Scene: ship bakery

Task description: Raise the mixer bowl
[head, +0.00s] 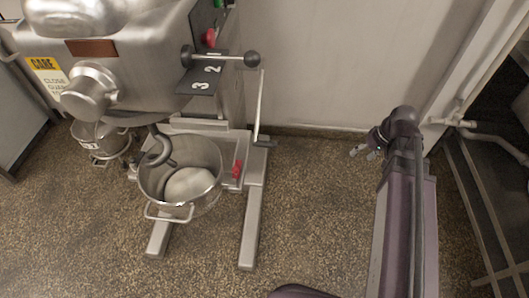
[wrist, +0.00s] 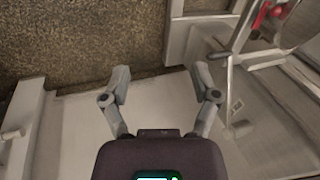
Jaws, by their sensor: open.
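The mixer bowl (head: 152,186) is a steel bowl under the mixer, with pale dough inside and a wire handle at its front. A curved hook (head: 160,150) reaches down into it. A thin crank (head: 261,105) with a dark grip at its lower end hangs on the mixer's right side. A crank-like bar (wrist: 228,85) also shows right of my fingers in the wrist view. My gripper (head: 365,149) is right of the mixer, apart from the crank and low near the wall. In the wrist view my gripper (wrist: 161,82) is open and empty.
The mixer (head: 140,55) has a black-knobbed lever (head: 252,59) and a numbered plate. Floor (head: 320,200) is clear between mixer and arm. A wall (head: 330,60) stands behind; a rack (head: 490,200) is at right.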

